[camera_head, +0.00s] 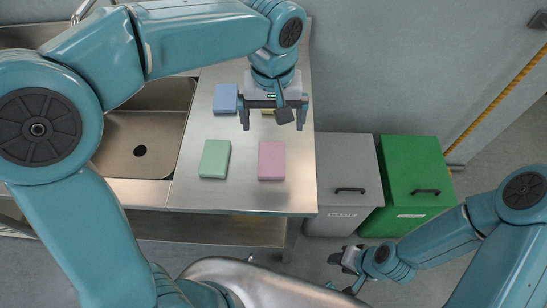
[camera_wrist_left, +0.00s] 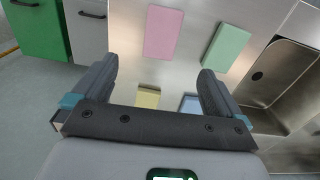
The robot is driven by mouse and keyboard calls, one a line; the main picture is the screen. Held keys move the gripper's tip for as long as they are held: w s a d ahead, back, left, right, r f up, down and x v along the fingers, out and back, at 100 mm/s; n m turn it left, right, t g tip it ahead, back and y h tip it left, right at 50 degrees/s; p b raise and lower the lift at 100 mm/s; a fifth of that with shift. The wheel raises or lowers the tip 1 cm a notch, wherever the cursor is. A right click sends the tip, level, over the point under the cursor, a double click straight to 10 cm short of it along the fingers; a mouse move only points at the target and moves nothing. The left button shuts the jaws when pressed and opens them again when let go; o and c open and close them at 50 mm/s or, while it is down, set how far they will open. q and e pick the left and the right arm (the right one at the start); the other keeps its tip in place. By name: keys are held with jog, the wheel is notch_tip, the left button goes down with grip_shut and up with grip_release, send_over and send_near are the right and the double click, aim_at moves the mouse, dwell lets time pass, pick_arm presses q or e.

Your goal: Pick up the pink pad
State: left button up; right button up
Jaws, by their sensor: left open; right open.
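The pink pad (camera_head: 272,160) lies flat on the steel counter, near its front right part, in the head view. It also shows in the left wrist view (camera_wrist_left: 163,33), at the top, beyond the fingers. My left gripper (camera_head: 273,124) is open and empty above the counter, behind the pink pad and apart from it. In the left wrist view the two fingers (camera_wrist_left: 158,80) are spread wide. My right gripper (camera_head: 345,272) is low at the bottom right, in front of the bins and away from the counter; it is small in view and holds nothing visible.
A green pad (camera_head: 215,159) lies left of the pink one. A blue pad (camera_head: 226,98) and a yellow pad (camera_wrist_left: 148,97), partly hidden in the head view, lie farther back. A sink (camera_head: 140,150) is at left. Grey (camera_head: 347,165) and green (camera_head: 410,165) bins stand right of the counter (camera_head: 240,195).

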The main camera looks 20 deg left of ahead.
pick_arm(q)
send_over(272, 158)
notch_tip(272, 158, down, 8)
jog(key=shift+w+r, duration=0.1)
jog(key=shift+s+d+f, duration=0.15)
jog(key=shift+s+f, duration=0.05)
jog(key=shift+f, duration=0.3)
jog(key=shift+w+a+f, duration=0.1)
jog(key=shift+a+f, duration=0.05)
jog(key=shift+f, duration=1.15)
jog(key=shift+a+f, duration=0.1)
jog(key=shift+f, duration=1.2)
jog(key=c, duration=1.1)
